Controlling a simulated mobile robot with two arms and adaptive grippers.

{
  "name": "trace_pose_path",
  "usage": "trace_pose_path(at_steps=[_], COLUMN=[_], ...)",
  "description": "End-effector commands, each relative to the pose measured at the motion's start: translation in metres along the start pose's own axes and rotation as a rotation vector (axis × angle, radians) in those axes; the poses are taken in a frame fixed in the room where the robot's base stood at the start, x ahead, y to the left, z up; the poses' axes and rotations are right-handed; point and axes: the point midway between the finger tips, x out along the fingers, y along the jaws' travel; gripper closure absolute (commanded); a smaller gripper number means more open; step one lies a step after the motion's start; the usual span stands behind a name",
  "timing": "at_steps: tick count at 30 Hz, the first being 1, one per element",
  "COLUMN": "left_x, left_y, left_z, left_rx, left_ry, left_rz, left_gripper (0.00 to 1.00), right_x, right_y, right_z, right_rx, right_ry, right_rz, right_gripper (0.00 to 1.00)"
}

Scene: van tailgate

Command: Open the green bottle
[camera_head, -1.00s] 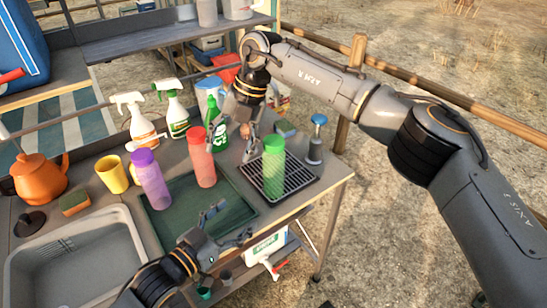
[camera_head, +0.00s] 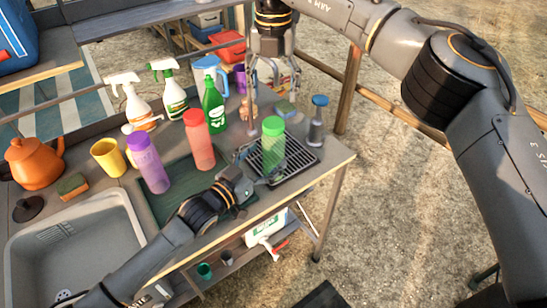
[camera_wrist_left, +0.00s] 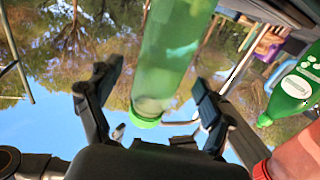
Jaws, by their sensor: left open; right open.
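A translucent green bottle (camera_head: 271,150) with a green top stands upright on the black drying rack (camera_head: 300,160). My left gripper (camera_head: 264,178) is open low beside the bottle, at its near left side. In the left wrist view the green bottle (camera_wrist_left: 172,55) lies between the two spread fingers of my left gripper (camera_wrist_left: 152,105), with no clear finger contact. My right gripper (camera_head: 272,88) is open and empty, pointing down above and behind the bottle, apart from it. Another green bottle (camera_head: 213,108), opaque with a label, stands farther back left; it also shows in the left wrist view (camera_wrist_left: 296,88).
A red bottle (camera_head: 199,145) and a purple bottle (camera_head: 150,165) stand left on the dark green mat (camera_head: 170,204). A blue-topped dark bottle (camera_head: 317,122) stands just right of the rack. Spray bottles (camera_head: 174,92) stand behind. The table's front edge is close.

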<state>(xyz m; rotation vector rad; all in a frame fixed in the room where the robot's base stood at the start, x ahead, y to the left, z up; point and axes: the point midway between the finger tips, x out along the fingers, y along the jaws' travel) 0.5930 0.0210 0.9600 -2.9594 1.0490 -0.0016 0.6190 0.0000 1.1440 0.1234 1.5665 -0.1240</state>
Motion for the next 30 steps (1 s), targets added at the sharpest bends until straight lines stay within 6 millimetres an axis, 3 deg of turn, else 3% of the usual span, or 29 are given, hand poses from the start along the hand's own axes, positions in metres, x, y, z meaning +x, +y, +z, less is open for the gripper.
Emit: trace_pose_path(at_steps=[6, 17, 27, 29, 30], left_x=[0.023, 0.028, 0.027, 0.027, 0.027], left_y=[0.000, 0.000, 0.000, 0.000, 0.000], left_z=[0.000, 0.000, 0.000, 0.000, 0.000], left_rx=[0.000, 0.000, 0.000, 0.000, 0.000], left_ry=[0.000, 0.000, 0.000, -0.001, 0.000], left_rz=[0.000, 0.000, 0.000, 0.000, 0.000], left_gripper=[0.19, 0.19, 0.86, 0.98, 1.00], right_x=[0.000, 0.000, 0.000, 0.000, 0.000], right_y=[0.000, 0.000, 0.000, 0.000, 0.000], right_z=[0.000, 0.000, 0.000, 0.000, 0.000], right_rx=[0.000, -0.001, -0.001, -0.001, -0.001], right_ry=[0.000, 0.000, 0.000, 0.000, 0.000], right_rz=[0.001, 0.001, 0.001, 0.001, 0.001], right_gripper=[0.34, 0.34, 0.34, 0.34, 0.34])
